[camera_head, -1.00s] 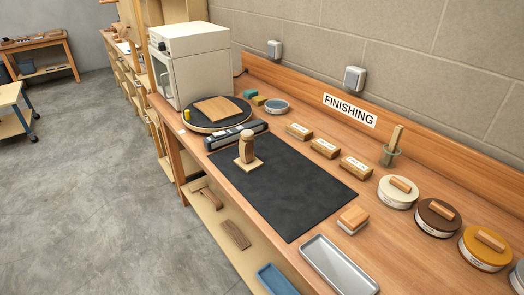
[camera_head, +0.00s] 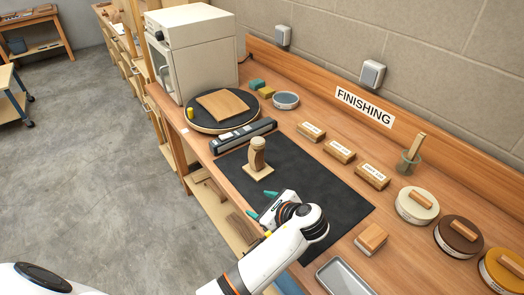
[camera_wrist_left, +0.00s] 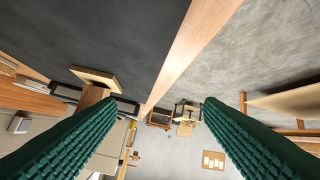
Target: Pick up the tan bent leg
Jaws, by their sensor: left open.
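The tan bent leg (camera_head: 257,153) stands upright on a small square base (camera_head: 258,171) on the black mat (camera_head: 315,190). In the left wrist view the leg (camera_wrist_left: 92,96) shows at left, partly hidden by a finger. My left gripper (camera_head: 262,204) is open and empty, with teal fingertips, near the mat's front edge. It is apart from the leg, on the near side of it in the head view. In the left wrist view its ribbed green fingers (camera_wrist_left: 158,104) are wide apart with nothing between them. My right gripper is not in view.
A grey bar tool (camera_head: 243,136) and a round turntable (camera_head: 202,124) lie beyond the leg. Labelled blocks (camera_head: 340,151) line the wall side, with tins (camera_head: 415,206) at right. A metal tray (camera_head: 340,279) lies nearby. The mat around the leg is clear.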

